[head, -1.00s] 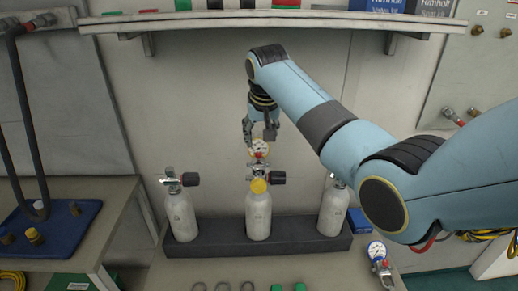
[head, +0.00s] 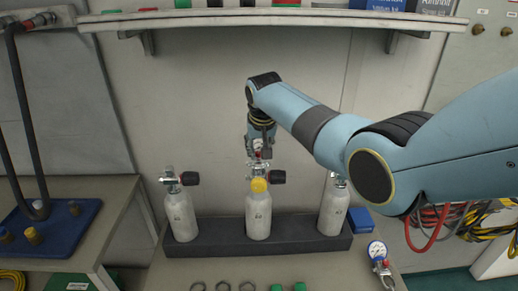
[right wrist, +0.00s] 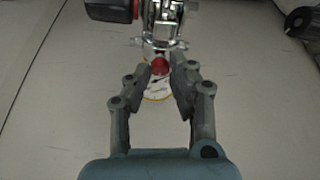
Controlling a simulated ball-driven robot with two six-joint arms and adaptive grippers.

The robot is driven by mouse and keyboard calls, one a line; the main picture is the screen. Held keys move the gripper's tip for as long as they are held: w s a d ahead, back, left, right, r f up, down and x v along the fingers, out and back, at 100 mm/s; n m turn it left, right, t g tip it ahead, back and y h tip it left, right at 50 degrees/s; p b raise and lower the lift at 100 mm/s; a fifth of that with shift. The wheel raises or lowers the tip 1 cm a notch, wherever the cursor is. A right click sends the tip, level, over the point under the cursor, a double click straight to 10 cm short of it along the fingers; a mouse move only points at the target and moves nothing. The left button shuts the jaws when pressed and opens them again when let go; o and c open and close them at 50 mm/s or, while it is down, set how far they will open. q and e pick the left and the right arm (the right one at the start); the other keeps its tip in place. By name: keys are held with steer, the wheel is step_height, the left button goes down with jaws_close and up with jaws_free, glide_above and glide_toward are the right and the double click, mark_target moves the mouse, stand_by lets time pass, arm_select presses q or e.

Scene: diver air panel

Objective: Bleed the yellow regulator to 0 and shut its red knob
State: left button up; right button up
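The yellow regulator's gauge (right wrist: 157,88) has a yellow rim and sits at the middle cylinder (head: 258,214), which has a yellow collar (head: 259,185). In the head view my right gripper covers most of the gauge. The regulator's small red knob (right wrist: 160,65) shows in the right wrist view, just between and beyond my fingertips. My right gripper (right wrist: 161,72) is open, one finger on either side of the knob with gaps left. It also shows in the head view (head: 259,146), pointing down above the middle cylinder. The needle's reading is too small to tell. My left gripper is out of view.
Cylinders stand at left (head: 181,214) and right (head: 333,210) in a dark rack (head: 290,235). A black valve handle (head: 279,177) juts right from the middle cylinder. A shelf (head: 270,19) runs above.

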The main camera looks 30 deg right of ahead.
jaws_close()
